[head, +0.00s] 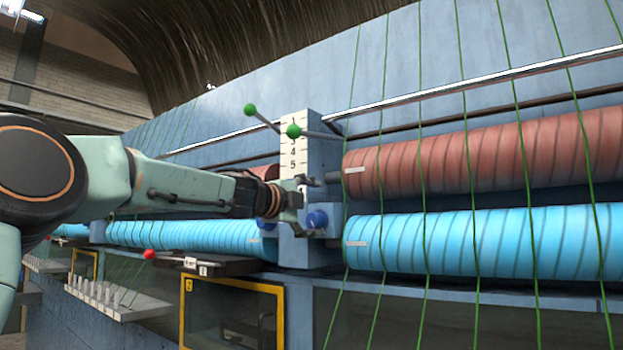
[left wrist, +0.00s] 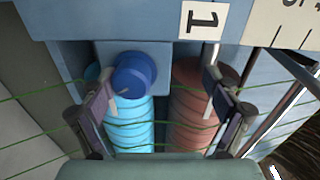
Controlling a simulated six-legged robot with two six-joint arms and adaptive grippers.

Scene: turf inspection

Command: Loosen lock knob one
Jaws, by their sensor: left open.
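My left gripper (head: 291,201) is open and empty at the blue-grey bracket that carries a white number scale (head: 293,147). In the left wrist view its two fingers (left wrist: 153,105) stand apart. A round blue knob (left wrist: 133,75) shows between them, closer to the left finger, with no clear contact. A white tag marked 1 (left wrist: 202,18) is above the right finger. In the head view one blue knob (head: 317,219) is just right of the gripper and another (head: 268,222) is below it. I cannot tell which knob the tag names. My right gripper is out of view.
A brown roller (head: 480,150) and a light blue roller (head: 480,243) run right from the bracket, crossed by green strands. Two green-ended levers (head: 293,131) stick out above the gripper. A red-ended lever (head: 150,255) and a yellow-framed panel (head: 232,312) are below the arm.

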